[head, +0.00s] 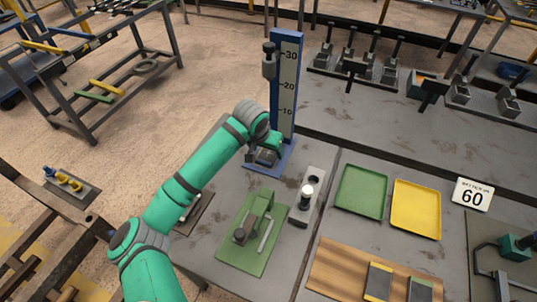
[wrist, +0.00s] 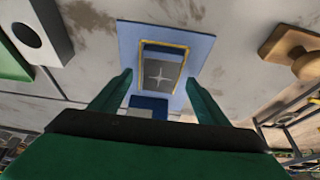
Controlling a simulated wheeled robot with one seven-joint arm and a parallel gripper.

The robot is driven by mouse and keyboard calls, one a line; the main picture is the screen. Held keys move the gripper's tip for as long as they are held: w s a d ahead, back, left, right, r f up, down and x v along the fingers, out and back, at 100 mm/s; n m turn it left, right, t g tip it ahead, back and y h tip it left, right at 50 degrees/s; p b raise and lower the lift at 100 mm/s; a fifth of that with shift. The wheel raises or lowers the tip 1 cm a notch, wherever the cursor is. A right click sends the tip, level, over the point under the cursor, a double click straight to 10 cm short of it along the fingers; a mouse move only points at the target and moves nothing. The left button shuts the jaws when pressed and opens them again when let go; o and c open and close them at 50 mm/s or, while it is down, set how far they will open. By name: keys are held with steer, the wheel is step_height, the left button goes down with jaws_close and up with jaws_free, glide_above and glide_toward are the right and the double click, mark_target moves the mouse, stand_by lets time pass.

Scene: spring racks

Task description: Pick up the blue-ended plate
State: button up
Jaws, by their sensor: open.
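My gripper (wrist: 158,95) is open, its two green fingers apart over the pale blue base (wrist: 200,50) of the height gauge. Between and beyond the fingertips lies a grey plate (wrist: 160,72) with a pale star mark, inside a yellow outline on that base. A dark blue section (wrist: 150,103) shows between the fingers at the plate's near side; I cannot tell for sure whether it is the plate's blue end. Nothing is seen gripped. In the head view my gripper (head: 263,152) is low at the foot of the blue gauge and partly hides the plate.
The blue gauge column (head: 287,85) stands close behind my gripper. A green fixture mat (head: 228,245) and a grey block (head: 318,183) are nearby. Green (head: 362,190) and yellow trays (head: 416,207) lie right. A wooden board (head: 335,262) holds yellow- and green-ended plates.

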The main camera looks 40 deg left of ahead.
steer(key=shift+x, duration=0.8)
steer(key=shift+c, duration=0.6)
steer(key=shift+r, duration=0.15)
jaws_close()
